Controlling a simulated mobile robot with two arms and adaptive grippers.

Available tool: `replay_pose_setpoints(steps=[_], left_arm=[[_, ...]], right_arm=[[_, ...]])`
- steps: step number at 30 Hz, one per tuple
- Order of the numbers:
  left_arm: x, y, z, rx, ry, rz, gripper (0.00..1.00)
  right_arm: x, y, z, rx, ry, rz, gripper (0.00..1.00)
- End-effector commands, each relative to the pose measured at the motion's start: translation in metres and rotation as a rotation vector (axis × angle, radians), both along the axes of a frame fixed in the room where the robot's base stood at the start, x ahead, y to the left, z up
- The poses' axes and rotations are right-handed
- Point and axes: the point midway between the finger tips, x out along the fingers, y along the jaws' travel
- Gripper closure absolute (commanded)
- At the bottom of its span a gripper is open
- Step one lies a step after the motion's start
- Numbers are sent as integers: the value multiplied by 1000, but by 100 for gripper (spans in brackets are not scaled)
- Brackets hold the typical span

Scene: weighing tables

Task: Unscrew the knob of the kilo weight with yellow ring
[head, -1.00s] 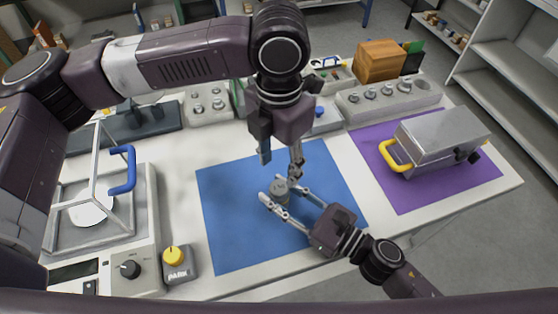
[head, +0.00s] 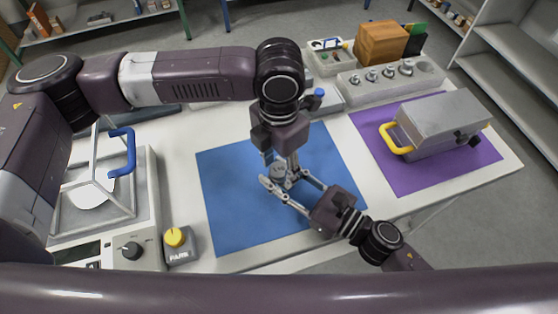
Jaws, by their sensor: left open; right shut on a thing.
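The kilo weight (head: 278,171) is a small grey metal cylinder standing on the blue mat (head: 235,215). No yellow ring can be made out on it at this size. My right gripper (head: 277,178) comes in from the lower right and is shut around the weight's body, one finger on each side. My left gripper (head: 281,161) points down from above, open, with its fingers low at the top of the weight. The knob is mostly hidden by these fingers, and I cannot tell whether they touch it.
A balance with a glass shield and blue handle (head: 130,157) stands at the left, with a yellow-knobbed box (head: 180,244) beside it. A weight rack (head: 392,77) and wooden box (head: 381,51) are behind. A metal case (head: 440,124) sits on the purple mat (head: 415,199).

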Motion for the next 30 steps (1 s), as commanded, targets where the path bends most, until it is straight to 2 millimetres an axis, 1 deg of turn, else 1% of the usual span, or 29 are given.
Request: replay_pose_setpoints(steps=[3,15,17,19,25,30], left_arm=[[0,0,0,0,0,1,56],[0,0,0,1,-1,1,99],[0,0,0,1,-1,7,99],[0,0,0,0,0,50,99],[0,0,0,0,0,257,99],[1,0,1,0,-1,300,99]], right_arm=[[0,0,-1,-1,1,-1,100],[0,0,-1,-1,1,-1,100],[0,0,-1,-1,1,-1,100],[0,0,-1,-1,1,-1,100],[0,0,-1,-1,1,-1,100],[0,0,-1,-1,1,0,100]])
